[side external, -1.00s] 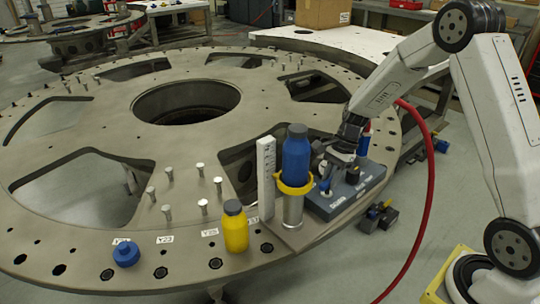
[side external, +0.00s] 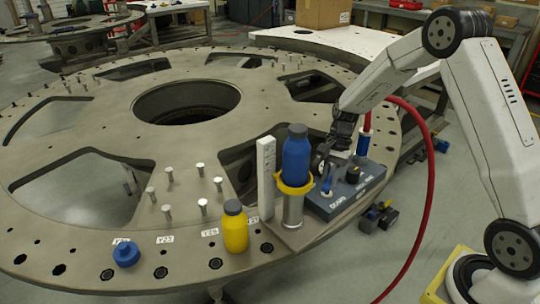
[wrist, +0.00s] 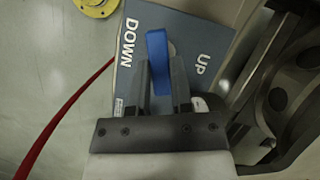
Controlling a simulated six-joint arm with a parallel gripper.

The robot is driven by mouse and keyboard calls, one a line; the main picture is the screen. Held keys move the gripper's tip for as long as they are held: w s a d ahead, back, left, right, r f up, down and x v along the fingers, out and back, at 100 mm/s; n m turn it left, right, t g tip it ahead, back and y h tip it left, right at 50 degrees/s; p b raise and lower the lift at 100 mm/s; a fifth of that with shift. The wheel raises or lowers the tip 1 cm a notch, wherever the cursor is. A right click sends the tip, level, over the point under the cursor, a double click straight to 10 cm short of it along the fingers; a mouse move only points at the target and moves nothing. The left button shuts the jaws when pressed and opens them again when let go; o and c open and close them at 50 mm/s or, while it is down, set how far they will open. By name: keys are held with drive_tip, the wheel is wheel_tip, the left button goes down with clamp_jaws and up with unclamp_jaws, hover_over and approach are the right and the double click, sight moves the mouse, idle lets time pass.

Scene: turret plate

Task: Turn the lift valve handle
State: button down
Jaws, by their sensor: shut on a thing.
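The valve box (side external: 367,187) is a dark blue-grey block near the plate's right front edge. In the wrist view its face (wrist: 190,22) carries white DOWN and UP labels. The blue handle (wrist: 157,45) lies between those labels, running nearly straight up the picture. My gripper (wrist: 161,68) has one finger on each side of the handle and is shut on it. In the side view my gripper (side external: 321,163) is low over the box's left part, and a bit of the blue handle (side external: 327,186) shows below it.
A blue bottle (side external: 296,160) in a yellow ring stands close beside the box, with a white upright scale (side external: 266,175) left of it. A yellow bottle (side external: 235,230) stands farther left. A red hose (side external: 431,180) loops down at the right.

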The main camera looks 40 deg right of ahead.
drive_tip(key=n+g, duration=0.1)
drive_tip(key=n, duration=0.2)
drive_tip(key=shift+w+n+h, duration=0.15)
drive_tip(key=shift+n+h, duration=0.15)
drive_tip(key=shift+n, duration=0.1)
drive_tip(key=n+g+h, duration=0.1)
drive_tip(key=n, duration=0.2)
drive_tip(key=shift+a+n, duration=0.15)
drive_tip(key=shift+n, duration=0.15)
drive_tip(key=n+h, duration=0.1)
drive_tip(key=n, duration=0.2)
drive_tip(key=n+h, duration=0.1)
drive_tip(key=n, duration=0.2)
drive_tip(key=shift+w+a+g, duration=0.1)
drive_tip(key=shift+a+g, duration=0.1)
drive_tip(key=shift+g, duration=0.2)
drive_tip(key=c, duration=0.5)
unclamp_jaws()
drive_tip(key=shift+v, duration=3.95)
